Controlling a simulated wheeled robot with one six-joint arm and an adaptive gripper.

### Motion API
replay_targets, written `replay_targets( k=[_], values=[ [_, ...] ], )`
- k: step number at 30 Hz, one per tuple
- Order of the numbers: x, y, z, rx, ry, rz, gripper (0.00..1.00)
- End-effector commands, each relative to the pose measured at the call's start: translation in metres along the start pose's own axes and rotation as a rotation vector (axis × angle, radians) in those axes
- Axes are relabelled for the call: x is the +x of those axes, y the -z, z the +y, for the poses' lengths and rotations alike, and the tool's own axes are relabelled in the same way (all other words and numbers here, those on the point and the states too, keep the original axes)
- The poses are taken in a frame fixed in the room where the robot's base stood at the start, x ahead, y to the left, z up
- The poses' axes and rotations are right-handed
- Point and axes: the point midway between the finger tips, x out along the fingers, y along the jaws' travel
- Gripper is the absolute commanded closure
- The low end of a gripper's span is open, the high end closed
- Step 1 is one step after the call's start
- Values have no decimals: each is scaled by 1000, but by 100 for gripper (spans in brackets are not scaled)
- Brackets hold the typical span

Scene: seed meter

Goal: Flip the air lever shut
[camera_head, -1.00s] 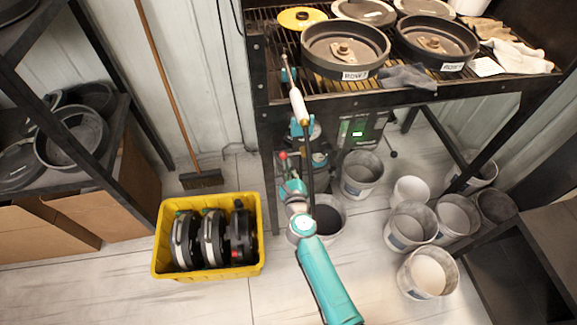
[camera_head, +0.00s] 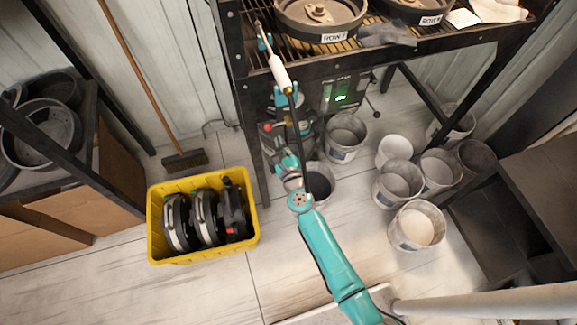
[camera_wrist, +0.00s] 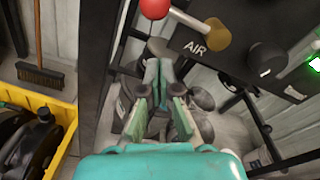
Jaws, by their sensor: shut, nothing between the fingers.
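The air lever shows in the wrist view as a rod with a red ball knob (camera_wrist: 154,8), running right and slightly down to a brass-coloured pivot (camera_wrist: 216,32). It is on a dark panel (camera_wrist: 185,42) lettered "AIR". The red knob also shows small in the head view (camera_head: 267,126), under the front of the rack. My gripper (camera_wrist: 159,68) is shut and empty, below the knob and left of the panel in the wrist view. I see no contact with the lever. The knob's top is cut off by the frame edge.
A dark knob (camera_wrist: 266,59) sits right of the lever. A white wand (camera_head: 279,72) hangs at the rack's front, above my arm. A yellow crate (camera_head: 153,225) stands left on the floor. Several buckets, one a pale bucket (camera_head: 417,226), stand right. A rack leg (camera_head: 245,125) is close left.

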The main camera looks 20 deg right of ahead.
Motion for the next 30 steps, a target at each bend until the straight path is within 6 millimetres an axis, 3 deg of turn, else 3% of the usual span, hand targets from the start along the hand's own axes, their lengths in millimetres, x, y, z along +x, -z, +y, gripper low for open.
replay_targets(
  k=[4,19,30],
  values=[
    [-7,6,1,-2,-1,0,100],
    [-90,6,2,-2,-2,0,100],
    [-106,5,1,0,-1,-1,100]
  ],
)
